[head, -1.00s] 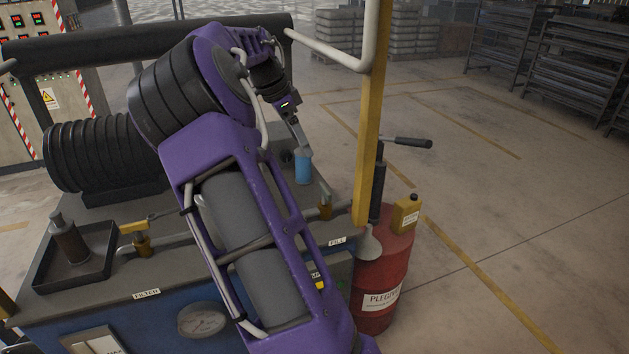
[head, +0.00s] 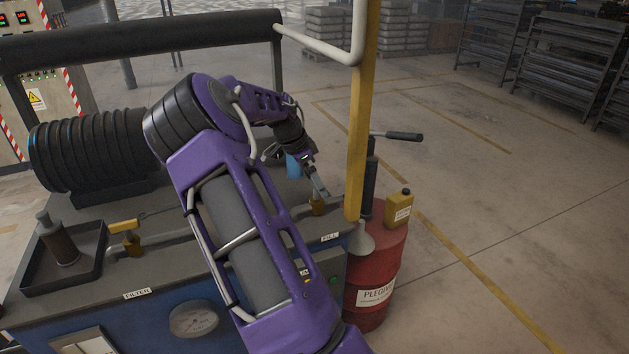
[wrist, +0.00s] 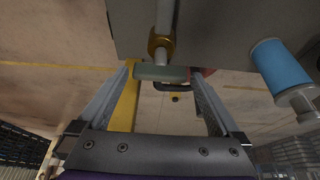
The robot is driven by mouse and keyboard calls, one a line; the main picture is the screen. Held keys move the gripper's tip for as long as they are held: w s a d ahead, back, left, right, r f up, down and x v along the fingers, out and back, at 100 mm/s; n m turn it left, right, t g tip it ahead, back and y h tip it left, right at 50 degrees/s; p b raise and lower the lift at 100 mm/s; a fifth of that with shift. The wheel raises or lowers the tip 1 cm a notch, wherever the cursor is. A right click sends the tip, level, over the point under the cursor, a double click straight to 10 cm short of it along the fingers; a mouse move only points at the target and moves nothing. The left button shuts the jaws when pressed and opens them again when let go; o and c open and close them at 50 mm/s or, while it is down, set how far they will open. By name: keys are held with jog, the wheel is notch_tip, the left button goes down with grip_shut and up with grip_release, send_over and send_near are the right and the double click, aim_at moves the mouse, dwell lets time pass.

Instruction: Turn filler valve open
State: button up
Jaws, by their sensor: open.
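The filler valve (head: 317,207) is a small brass body on the pipe by the FILL label, at the right end of the bench. In the wrist view its brass collar (wrist: 161,45) shows at top centre, with a flat grey-green handle (wrist: 162,73) below it. My gripper (head: 322,190) is at the valve and partly hides its handle in the head view. In the wrist view my gripper (wrist: 162,82) is open, with the handle between the tips of its two fingers. I cannot tell whether either finger touches it.
A blue cylinder (head: 293,168) stands just behind my gripper. A yellow post (head: 362,120) and a red drum (head: 376,270) with a pump and yellow bottle (head: 398,208) are close on the right. The yellow-handled filter valve (head: 131,240) is at the left. Open floor lies beyond the drum.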

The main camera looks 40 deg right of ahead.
jog(key=c, duration=1.1)
jog(key=shift+c, duration=0.2)
jog(key=shift+n, duration=0.3)
jog(key=n+t+b, duration=0.1)
jog(key=n+b, duration=0.1)
jog(key=n, duration=0.1)
jog(key=shift+s+f, duration=0.1)
jog(key=n+t+b, duration=0.1)
jog(key=n, duration=0.1)
jog(key=n+t+b, duration=0.1)
jog(key=n+b, duration=0.1)
jog(key=n, duration=0.1)
jog(key=shift+s+d+n+t, duration=0.1)
jog(key=shift+s+n+t, duration=0.1)
jog(key=shift+n+t, duration=0.1)
jog(key=n+b, duration=0.1)
jog(key=n, duration=0.1)
jog(key=n+t+y+b, duration=0.1)
jog(key=n, duration=0.1)
jog(key=shift+s+d+n+y+b, duration=0.1)
jog(key=shift+d+n+y+b, duration=0.05)
jog(key=shift+n+y+b, duration=0.15)
jog(key=shift+n+t+y+b, duration=0.4)
jog(key=shift+n+y+b, duration=0.4)
jog(key=shift+n, duration=1.3)
